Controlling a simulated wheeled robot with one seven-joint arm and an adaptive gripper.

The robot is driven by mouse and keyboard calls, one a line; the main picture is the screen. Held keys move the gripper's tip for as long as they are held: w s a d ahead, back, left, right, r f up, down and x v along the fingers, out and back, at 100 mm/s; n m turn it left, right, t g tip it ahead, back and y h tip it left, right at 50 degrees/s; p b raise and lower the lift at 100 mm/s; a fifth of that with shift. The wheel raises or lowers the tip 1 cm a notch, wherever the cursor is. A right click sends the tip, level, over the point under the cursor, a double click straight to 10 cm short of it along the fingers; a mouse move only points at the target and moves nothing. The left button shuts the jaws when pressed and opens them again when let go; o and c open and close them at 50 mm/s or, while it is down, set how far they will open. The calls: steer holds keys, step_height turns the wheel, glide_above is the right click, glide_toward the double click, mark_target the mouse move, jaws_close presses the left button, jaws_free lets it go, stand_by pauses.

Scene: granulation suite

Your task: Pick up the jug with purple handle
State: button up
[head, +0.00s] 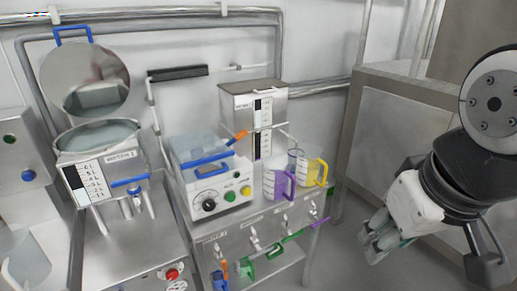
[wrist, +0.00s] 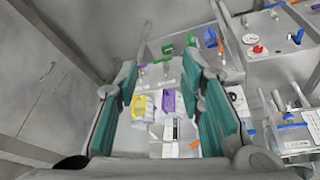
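The jug with the purple handle (head: 278,183) stands on the metal bench top, right of the white control box. Its handle faces right in the head view. In the wrist view the jug with its purple handle (wrist: 169,104) shows between my fingers, some way beyond them. A jug with a yellow handle (head: 314,171) stands close to its right in the head view, and it also shows in the wrist view (wrist: 141,106). My gripper (head: 375,243) is off to the right of the bench, apart from both jugs. In the wrist view its green-padded fingers (wrist: 172,108) are spread and empty.
A white control box (head: 215,190) with knobs stands left of the jugs. A tall metal tank (head: 253,110) stands behind them. A metal cabinet (head: 400,120) stands at right. The floor between is clear.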

steer(key=w+d+f+n+g+h+b, duration=0.25)
steer(key=w+f+n, duration=0.35)
steer(key=w, duration=0.6)
steer(key=n+t+h+b, duration=0.8)
steer(key=n+h, duration=0.5)
steer(key=n, duration=0.4)
glide_toward(292, 199)
step_height(292, 199, up, 5)
steer(key=a, duration=0.3)
steer(key=shift+g, duration=0.25)
steer(key=x, duration=1.3)
steer(key=shift+s+d+f+b, duration=0.15)
steer(key=shift+s+d+b, duration=0.1)
steer(key=shift+b, duration=0.15)
jaws_close()
